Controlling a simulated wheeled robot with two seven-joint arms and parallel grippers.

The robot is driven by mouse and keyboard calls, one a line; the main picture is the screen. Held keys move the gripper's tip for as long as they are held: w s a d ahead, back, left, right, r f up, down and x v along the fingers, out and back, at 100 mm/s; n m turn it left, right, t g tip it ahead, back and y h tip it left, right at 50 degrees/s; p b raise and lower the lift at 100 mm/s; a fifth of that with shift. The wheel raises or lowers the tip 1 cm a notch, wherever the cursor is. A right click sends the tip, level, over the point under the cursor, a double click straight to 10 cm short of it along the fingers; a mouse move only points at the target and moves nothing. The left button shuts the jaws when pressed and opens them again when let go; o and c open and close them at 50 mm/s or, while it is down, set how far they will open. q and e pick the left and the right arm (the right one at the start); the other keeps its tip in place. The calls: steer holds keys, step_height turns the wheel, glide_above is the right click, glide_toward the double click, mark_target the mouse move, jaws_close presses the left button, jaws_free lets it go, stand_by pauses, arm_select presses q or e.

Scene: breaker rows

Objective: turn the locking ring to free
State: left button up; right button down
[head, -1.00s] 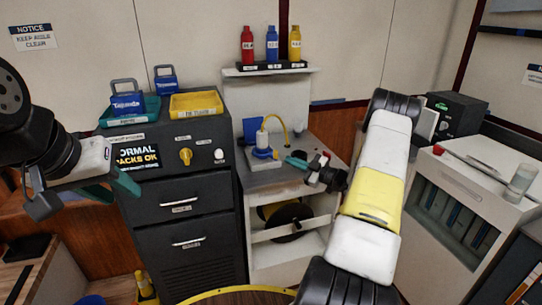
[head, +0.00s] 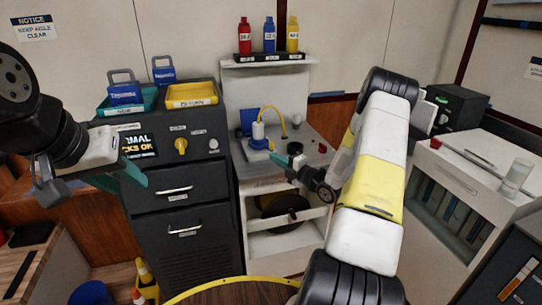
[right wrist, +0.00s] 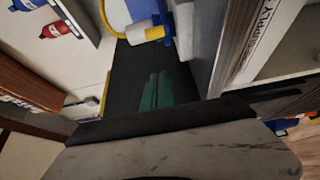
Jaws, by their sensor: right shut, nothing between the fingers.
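A white connector with blue parts and a yellow hose (head: 258,136) stands on the grey bench top behind my right gripper. It also shows at the top of the right wrist view (right wrist: 148,32). No separate locking ring or mark for its position can be made out. My right gripper (head: 281,160) is in front of the connector and slightly right of it, apart from it. Its teal fingers (right wrist: 157,91) are together and empty in the right wrist view. My left gripper (head: 128,176) hangs empty in front of the dark cabinet at the left; its finger gap is unclear.
The dark cabinet (head: 176,217) carries a yellow knob (head: 181,147), a teal tray and a yellow tray (head: 191,95). A shelf (head: 270,62) with red, blue and yellow bottles is above the bench.

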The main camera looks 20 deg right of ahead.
steer(key=x, duration=0.4)
steer(key=w+d, duration=0.2)
steer(key=shift+w, duration=0.35)
steer(key=shift+w+d, duration=0.3)
steer(key=shift+w, duration=0.05)
